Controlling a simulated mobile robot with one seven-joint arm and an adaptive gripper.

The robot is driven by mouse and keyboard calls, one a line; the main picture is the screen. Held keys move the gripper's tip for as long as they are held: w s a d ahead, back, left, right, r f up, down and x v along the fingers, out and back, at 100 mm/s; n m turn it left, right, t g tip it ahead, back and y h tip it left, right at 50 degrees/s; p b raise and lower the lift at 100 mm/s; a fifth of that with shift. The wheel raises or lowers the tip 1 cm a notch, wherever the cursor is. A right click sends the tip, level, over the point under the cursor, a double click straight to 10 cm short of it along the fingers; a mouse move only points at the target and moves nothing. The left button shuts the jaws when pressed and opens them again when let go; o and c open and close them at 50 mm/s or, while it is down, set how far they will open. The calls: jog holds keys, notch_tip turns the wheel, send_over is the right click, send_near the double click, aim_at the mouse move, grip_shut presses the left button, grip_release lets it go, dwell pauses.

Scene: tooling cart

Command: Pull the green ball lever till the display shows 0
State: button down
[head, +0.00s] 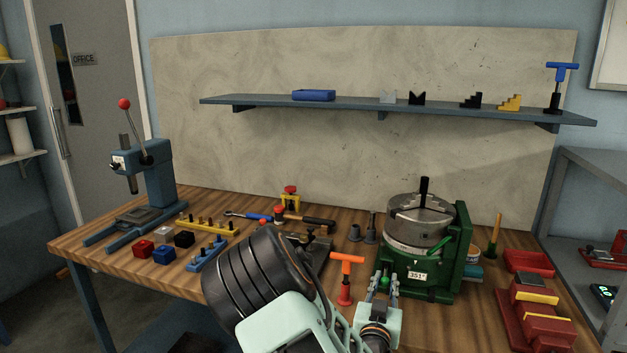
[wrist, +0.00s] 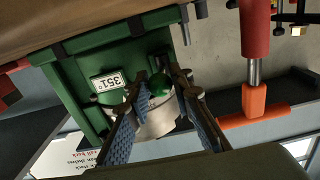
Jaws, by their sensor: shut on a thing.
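The green rotary table (head: 450,262) stands on the wooden bench, with a chuck (head: 418,218) on top. Its white display (head: 416,275) appears to read 351°, and the display also shows in the wrist view (wrist: 108,82). The green ball (wrist: 160,84) of the lever sits between the fingertips of my gripper (wrist: 157,80), just beside the display. My gripper (head: 382,284) is shut on the green ball, low at the front left of the rotary table. The lever's rod is mostly hidden by the fingers.
An orange T-handle tool with a red base (head: 346,277) stands close to the left of my gripper. A red stepped block (head: 535,318) lies at the right. A press (head: 150,180) and several small blocks are at the far left. A shelf (head: 350,104) runs behind.

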jog(key=shift+s+d, duration=0.15)
jog(key=shift+d, duration=0.35)
jog(key=shift+s+d, duration=0.1)
jog(key=shift+d, duration=0.55)
jog(key=shift+b, duration=0.3)
jog(key=shift+a, duration=0.25)
